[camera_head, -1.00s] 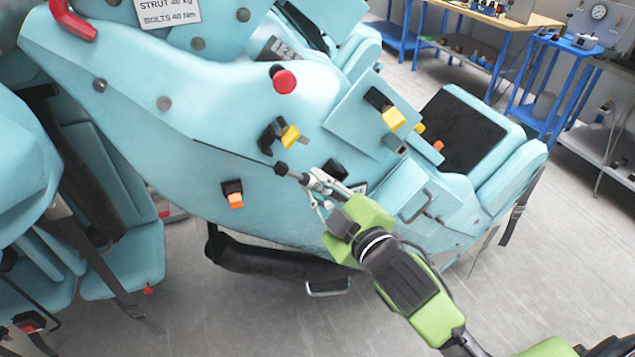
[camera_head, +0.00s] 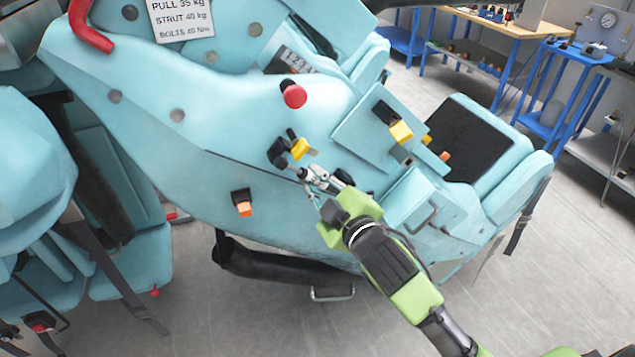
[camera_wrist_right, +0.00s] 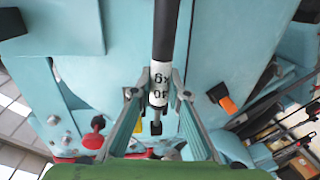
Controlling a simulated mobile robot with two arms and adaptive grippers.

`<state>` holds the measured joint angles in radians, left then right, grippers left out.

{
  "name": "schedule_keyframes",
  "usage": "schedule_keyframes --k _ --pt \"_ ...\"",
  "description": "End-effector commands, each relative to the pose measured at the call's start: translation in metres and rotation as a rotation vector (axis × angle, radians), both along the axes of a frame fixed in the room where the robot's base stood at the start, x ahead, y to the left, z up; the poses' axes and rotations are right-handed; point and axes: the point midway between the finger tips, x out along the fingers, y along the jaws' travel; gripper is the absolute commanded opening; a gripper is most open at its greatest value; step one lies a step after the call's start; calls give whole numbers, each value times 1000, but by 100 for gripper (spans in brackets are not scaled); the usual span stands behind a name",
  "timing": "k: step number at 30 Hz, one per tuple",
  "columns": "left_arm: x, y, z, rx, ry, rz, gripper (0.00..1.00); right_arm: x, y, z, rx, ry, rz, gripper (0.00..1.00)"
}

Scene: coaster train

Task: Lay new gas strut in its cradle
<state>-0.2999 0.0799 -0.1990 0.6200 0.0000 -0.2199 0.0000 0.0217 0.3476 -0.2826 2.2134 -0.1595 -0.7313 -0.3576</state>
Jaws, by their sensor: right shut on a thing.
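My right gripper (camera_head: 319,187) is shut on the gas strut. The black body runs away to the top edge, and a short end pokes out below the fingers. In the head view the strut is small and partly hidden by the gripper, close to the pale blue car side. A black clip with a yellow lever (camera_head: 303,148) is just above the strut's end; another yellow-levered clip (camera_head: 400,131) is up to the right. I cannot tell which fittings form the cradle.
A red knob (camera_head: 294,96) sticks out above the gripper, and an orange-levered black clip (camera_head: 244,209) is lower left. A black padded bar (camera_head: 285,263) hangs below the car side. Workbenches (camera_head: 500,22) stand at the back right; grey floor is open below.

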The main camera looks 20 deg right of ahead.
Motion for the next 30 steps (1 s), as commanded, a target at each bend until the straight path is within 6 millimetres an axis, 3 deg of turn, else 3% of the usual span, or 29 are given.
schedule_keyframes --k 30 --pt "-1 -2 7 -2 1 -1 24 2 1 2 2 -4 1 0"
